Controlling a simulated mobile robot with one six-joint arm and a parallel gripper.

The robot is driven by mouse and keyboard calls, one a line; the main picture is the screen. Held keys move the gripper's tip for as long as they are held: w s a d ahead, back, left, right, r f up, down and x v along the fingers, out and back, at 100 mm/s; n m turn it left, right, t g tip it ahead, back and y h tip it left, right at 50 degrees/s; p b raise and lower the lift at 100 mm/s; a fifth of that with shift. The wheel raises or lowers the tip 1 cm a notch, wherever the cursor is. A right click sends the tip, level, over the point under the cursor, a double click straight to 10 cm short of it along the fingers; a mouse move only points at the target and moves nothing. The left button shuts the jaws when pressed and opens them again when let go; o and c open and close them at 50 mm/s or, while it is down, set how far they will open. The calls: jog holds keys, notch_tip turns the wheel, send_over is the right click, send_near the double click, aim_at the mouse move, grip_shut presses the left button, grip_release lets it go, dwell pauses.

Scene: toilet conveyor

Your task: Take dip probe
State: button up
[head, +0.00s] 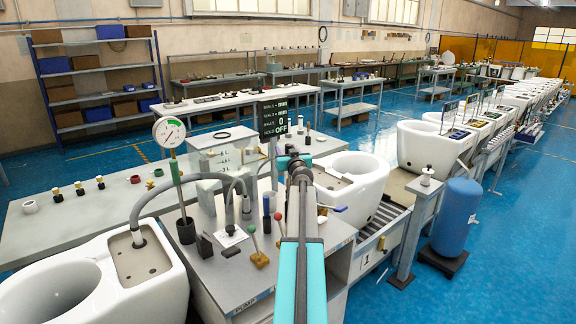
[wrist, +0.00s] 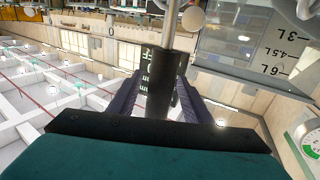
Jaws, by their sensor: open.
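My gripper (head: 292,162) is over the far part of the grey bench, with its arm reaching away from the camera. In the wrist view its two dark fingers (wrist: 163,100) are spread apart. Between them is a dark, upright-looking cylinder (wrist: 164,78) with a grey shaft (wrist: 172,28); it looks like the dip probe's handle. Whether the fingers touch it I cannot tell. In the head view the arm and gripper hide this spot, and I cannot make out the probe there.
A display (head: 272,117) stands close by the gripper. A clear tank with litre marks (wrist: 262,48) and a round gauge (head: 168,131) are near too. White toilets (head: 352,188) flank the bench (head: 318,240). A blue cylinder (head: 457,215) stands right, on the floor.

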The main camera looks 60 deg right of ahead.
jog(key=shift+w+d, duration=0.35)
jog(key=shift+d, duration=0.05)
dwell(0.4)
grip_shut()
